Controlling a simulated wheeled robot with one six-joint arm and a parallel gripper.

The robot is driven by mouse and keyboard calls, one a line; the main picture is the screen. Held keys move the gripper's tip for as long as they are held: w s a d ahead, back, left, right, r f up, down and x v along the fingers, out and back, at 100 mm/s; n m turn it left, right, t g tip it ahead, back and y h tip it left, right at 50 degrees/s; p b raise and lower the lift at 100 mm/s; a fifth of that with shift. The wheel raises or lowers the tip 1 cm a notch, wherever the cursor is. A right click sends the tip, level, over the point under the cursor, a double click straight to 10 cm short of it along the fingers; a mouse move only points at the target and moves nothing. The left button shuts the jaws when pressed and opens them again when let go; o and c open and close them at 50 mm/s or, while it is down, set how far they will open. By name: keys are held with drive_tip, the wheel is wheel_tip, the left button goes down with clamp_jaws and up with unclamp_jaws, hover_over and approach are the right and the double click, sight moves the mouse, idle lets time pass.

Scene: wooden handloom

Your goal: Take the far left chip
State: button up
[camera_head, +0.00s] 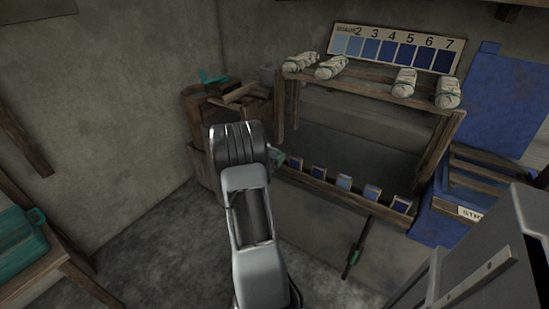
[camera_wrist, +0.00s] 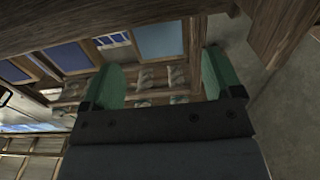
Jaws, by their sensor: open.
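Several blue chips in wooden frames stand in a row on the lower wooden ledge in the head view. The far left chip (camera_head: 294,163) is at the row's left end. My gripper (camera_head: 279,158), with green fingers, is just left of it, partly hidden behind my arm. In the wrist view my gripper (camera_wrist: 165,80) is open, with nothing between its two green fingers. A blue framed chip (camera_wrist: 160,38) shows large above the gap between the fingers, apparently beyond them. I cannot tell whether either finger touches it.
The wooden ledge (camera_head: 325,197) runs below the chips. Above are a shelf with white yarn bundles (camera_head: 331,67) and a numbered blue shade card (camera_head: 395,48). Barrels and a crate (camera_head: 232,100) stand behind my arm. A blue box (camera_head: 440,222) is at right.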

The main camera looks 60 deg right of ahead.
sight(273, 150)
drive_tip(key=shift+w+d+b, duration=0.2)
drive_tip(key=shift+d+b, duration=0.3)
drive_tip(key=shift+d, duration=2.2)
drive_tip(key=shift+c, duration=0.4)
drive_tip(key=c, duration=0.9)
